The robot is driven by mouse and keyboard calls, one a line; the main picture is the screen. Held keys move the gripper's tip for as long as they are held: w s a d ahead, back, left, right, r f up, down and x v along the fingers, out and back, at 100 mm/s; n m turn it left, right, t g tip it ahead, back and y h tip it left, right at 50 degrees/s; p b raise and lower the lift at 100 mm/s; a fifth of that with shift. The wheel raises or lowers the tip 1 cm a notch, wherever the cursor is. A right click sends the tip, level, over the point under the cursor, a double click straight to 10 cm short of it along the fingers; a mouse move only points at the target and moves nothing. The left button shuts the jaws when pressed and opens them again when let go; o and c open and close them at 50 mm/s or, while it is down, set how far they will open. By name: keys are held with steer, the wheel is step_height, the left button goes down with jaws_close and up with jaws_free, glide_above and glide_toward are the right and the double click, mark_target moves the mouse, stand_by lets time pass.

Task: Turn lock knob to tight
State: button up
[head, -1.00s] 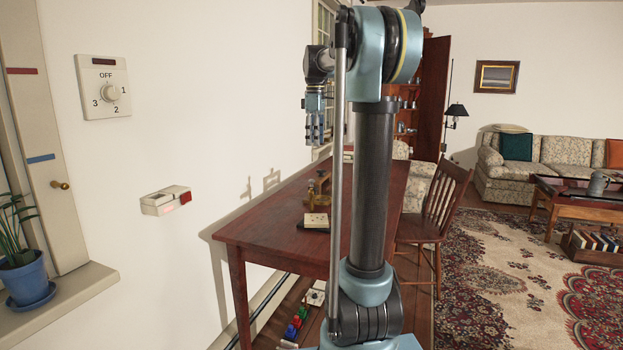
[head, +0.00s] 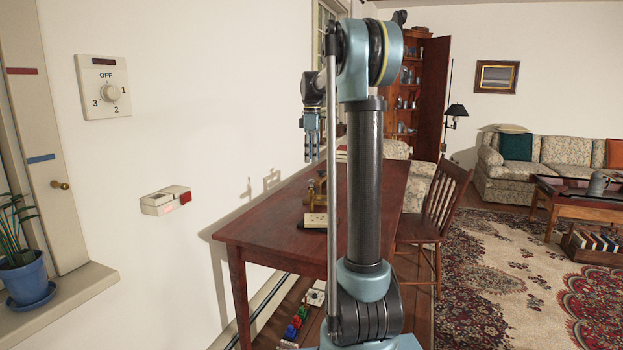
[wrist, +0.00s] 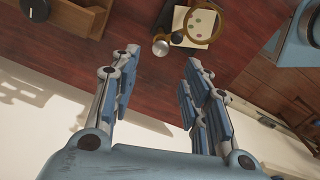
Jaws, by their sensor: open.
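My gripper (head: 313,158) hangs pointing down above the far part of the red-brown table, near the wall. In the wrist view the gripper (wrist: 160,76) is open, with nothing between its fingers. A brass device (head: 318,187) stands on the table beyond a cream pad; in the wrist view a brass ring (wrist: 202,24) lies over a cream card. A small dark and silver round knob (wrist: 160,47) shows beside it, beyond the fingertips and apart from them. I cannot tell whether this is the lock knob, or read any tight marking.
The table (head: 260,222) fills much of the wrist view. A wooden box (wrist: 75,15) with a dark knob is at upper left there. The wall carries a numbered dial (head: 110,92) and a small box (head: 160,203). A wooden chair (head: 436,205) stands right of the table.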

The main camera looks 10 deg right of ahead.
mark_target(312, 180)
step_height(312, 180, down, 9)
steer(key=shift+r, duration=0.15)
stand_by(0.4)
jaws_close()
